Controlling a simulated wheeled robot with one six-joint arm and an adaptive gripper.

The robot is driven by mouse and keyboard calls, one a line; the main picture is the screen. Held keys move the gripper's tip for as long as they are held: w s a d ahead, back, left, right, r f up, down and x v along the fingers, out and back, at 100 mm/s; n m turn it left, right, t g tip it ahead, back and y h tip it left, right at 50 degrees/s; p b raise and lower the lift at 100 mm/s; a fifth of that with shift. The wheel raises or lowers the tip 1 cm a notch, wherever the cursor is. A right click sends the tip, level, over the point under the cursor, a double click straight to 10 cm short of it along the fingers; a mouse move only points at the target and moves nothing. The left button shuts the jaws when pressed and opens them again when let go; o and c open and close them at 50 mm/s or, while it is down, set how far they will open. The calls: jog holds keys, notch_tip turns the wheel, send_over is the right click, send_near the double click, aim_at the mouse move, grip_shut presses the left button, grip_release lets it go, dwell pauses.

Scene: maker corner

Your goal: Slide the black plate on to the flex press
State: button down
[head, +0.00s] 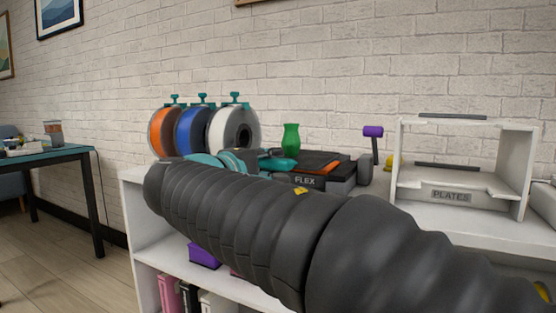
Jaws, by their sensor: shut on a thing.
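The flex press (306,181) is a dark block marked FLEX on the white shelf unit, behind my arm. The black plate (318,158) lies flat at the top of the press, with a little orange showing at its right side. My gripper (284,163), with teal parts, is at the plate's left edge and shut on it. My dark ribbed arm crosses the foreground and hides the lower front of the press. I cannot tell how fully the plate is seated.
Orange, blue and white spools (222,130) stand left of the press. A green vase (290,140) is behind it. A purple-topped lever (373,132) rises at its right. A white rack marked PLATES (451,196) stands further right. A teal-topped table (45,157) is far left.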

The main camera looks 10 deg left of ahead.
jog(key=shift+x, duration=1.45)
jog(key=shift+w+a+p+x, duration=0.15)
jog(key=shift+p+x, duration=0.55)
jog(key=shift+x, duration=1.05)
jog(key=shift+w+a+p+x, duration=0.1)
jog(key=shift+a+p+x, duration=0.15)
jog(key=shift+p+x, duration=1)
jog(key=shift+w+a+p+x, duration=0.1)
jog(key=shift+a+p+x, duration=0.1)
jog(key=shift+x, duration=2.05)
jog(key=shift+f+b, duration=1.65)
jog(key=shift+b, duration=0.25)
grip_release()
jog(key=shift+f, duration=0.35)
